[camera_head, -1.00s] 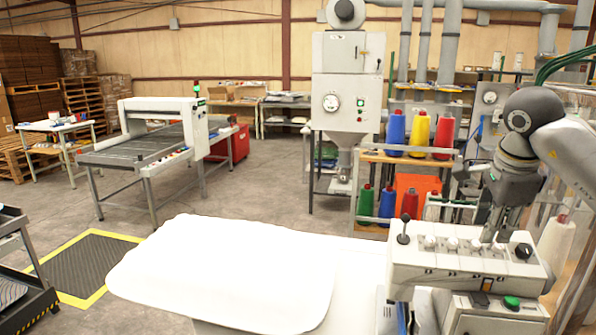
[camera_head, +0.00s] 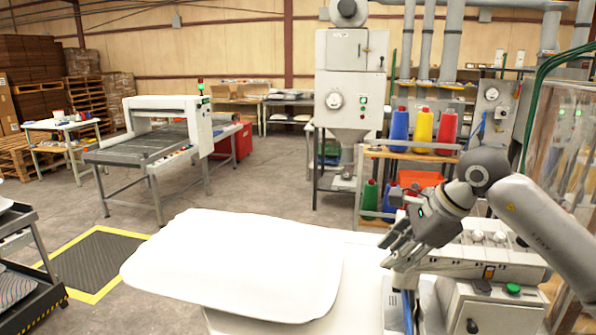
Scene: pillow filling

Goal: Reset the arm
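My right gripper (camera_head: 402,252) is in the head view at the right, held in front of the white control panel (camera_head: 485,262) and just right of the pillow. Its fingers point down and to the left, and some gap seems to show between them, but I cannot tell how far they are apart. I see nothing held in it. The white pillow (camera_head: 235,262) lies flat on a white table (camera_head: 362,290) at the front. My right arm hides part of the panel and its knobs. My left gripper is not in view.
A rack with coloured thread cones (camera_head: 422,130) stands behind my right arm. A grey filling machine (camera_head: 348,95) is at the back middle. A conveyor table (camera_head: 150,150) stands at the left. A dark cart (camera_head: 30,265) is at the left edge, beside a yellow-edged floor mat (camera_head: 95,262).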

